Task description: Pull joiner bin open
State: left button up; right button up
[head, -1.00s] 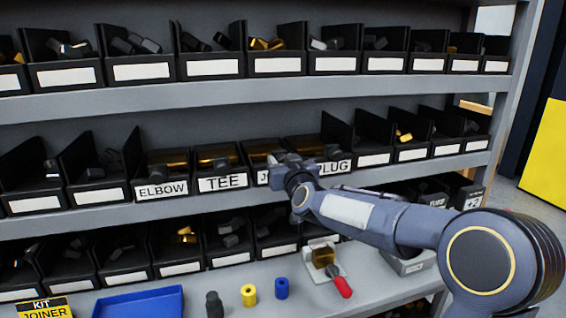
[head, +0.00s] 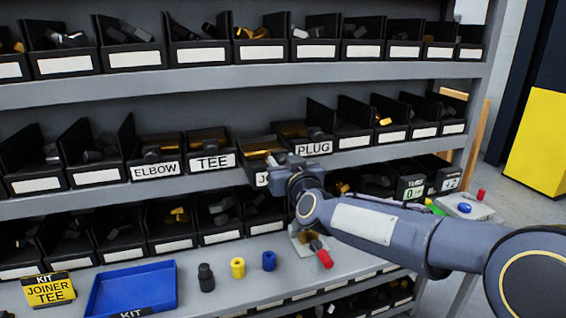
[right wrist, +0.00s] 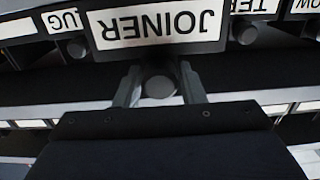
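The joiner bin (head: 262,148) is in the middle shelf row, between the TEE bin (head: 211,162) and the PLUG bin (head: 313,148). It juts out in front of its neighbours, and its gold contents show. My right gripper (head: 290,172) is at its front and hides most of its label. In the right wrist view the JOINER label (right wrist: 160,25) is upside down, with a round knob (right wrist: 160,87) below it. My right gripper's fingers (right wrist: 160,84) stand on both sides of this knob, closed around it. My left gripper is not in view.
An ELBOW bin (head: 157,170) is left of TEE. On the ledge below are a blue kit tray (head: 132,290), a yellow sign (head: 49,289), black, yellow and blue cylinders, and a red-handled tool (head: 321,256). My right arm crosses the lower right.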

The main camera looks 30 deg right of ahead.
jog(key=o, duration=0.3)
jog(key=shift+o, duration=0.2)
jog(key=shift+s, duration=0.1)
jog(key=v, duration=0.7)
jog(key=shift+s, duration=0.35)
jog(key=shift+a, duration=0.15)
jog(key=s+a+f+g+y, duration=0.4)
jog(key=s+a+f+g, duration=0.2)
jog(key=s+f, duration=0.4)
jog(key=s+a+f+n+g+y, duration=0.1)
jog(key=s+a+f+g+y, duration=0.3)
jog(key=s+a+f, duration=0.3)
jog(key=s+f+g, duration=0.1)
jog(key=s+f, duration=0.3)
jog(key=s, duration=0.2)
jog(key=shift+g, duration=0.4)
